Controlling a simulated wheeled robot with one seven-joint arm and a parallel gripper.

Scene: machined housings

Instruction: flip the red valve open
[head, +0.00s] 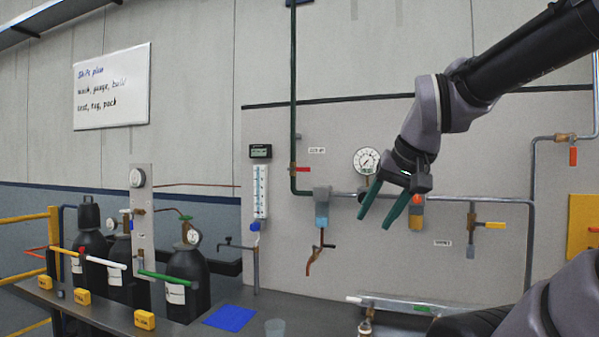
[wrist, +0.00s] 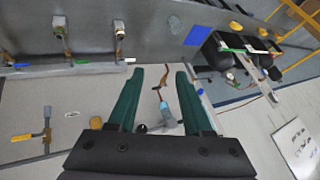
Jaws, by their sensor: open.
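A short red handle (head: 301,169) lies level on the green upright pipe (head: 293,100), left of the gauge in the head view. Another red handle (head: 573,156) hangs down from the pipe at the far right. I cannot tell which of them is the task's red valve. My gripper (head: 376,220) is open and empty, its green fingers pointing down in front of the wall panel, right of the first red handle and well left of the second. In the wrist view the open fingers (wrist: 160,74) frame the copper-coloured spout; neither of these red handles shows clearly there.
A blue-grey filter (head: 321,195) with a copper spout (head: 316,262) hangs left of my gripper. A round gauge (head: 367,160) and an orange-topped fitting (head: 416,212) are close to it. A yellow-handled valve (head: 490,225) is to the right. The bench holds a blue mat (head: 230,318).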

